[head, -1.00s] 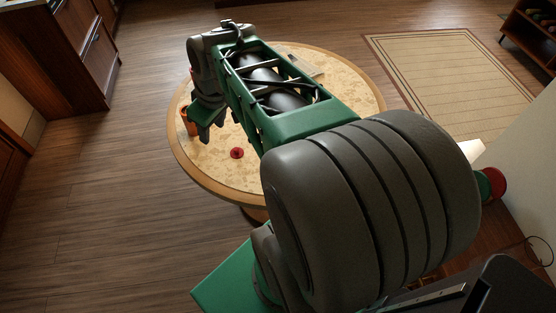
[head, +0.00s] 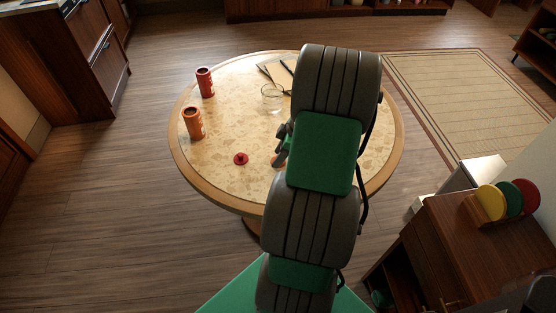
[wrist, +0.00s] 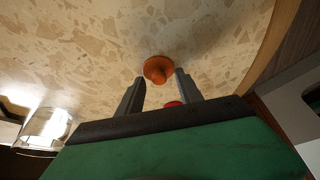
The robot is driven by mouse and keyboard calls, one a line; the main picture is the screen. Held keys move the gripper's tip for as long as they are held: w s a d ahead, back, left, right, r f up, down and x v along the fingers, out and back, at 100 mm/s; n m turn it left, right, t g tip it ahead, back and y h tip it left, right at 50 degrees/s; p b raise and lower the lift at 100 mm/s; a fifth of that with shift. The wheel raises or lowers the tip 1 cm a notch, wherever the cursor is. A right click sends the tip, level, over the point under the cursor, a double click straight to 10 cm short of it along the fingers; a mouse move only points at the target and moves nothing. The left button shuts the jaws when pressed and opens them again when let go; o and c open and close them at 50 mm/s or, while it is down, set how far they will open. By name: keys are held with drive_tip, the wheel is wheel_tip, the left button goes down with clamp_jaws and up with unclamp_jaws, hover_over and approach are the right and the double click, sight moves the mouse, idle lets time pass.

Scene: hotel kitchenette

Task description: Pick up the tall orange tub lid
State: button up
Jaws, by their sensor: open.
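The orange tub lid (wrist: 158,69) lies on the round table in the wrist view, its knob toward me. In the head view only a sliver of it (head: 277,161) shows beside my arm. My gripper (wrist: 160,78) is open and empty, with the lid just beyond the fingertips, roughly centred between them. In the head view my gripper (head: 282,146) is mostly hidden by the arm. The open orange tub (head: 193,124) stands upright at the table's left. A red lid (head: 241,158) lies left of the orange lid; it also shows between the fingers in the wrist view (wrist: 173,103).
A red tub (head: 205,83) stands behind the orange one. A clear glass (head: 271,98) and a notepad (head: 270,70) with a pen are toward the table's back. The table (head: 228,178) is bare around the red lid. A cabinet (head: 450,240) stands at right.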

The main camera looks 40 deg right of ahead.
clamp_jaws()
idle(0.4)
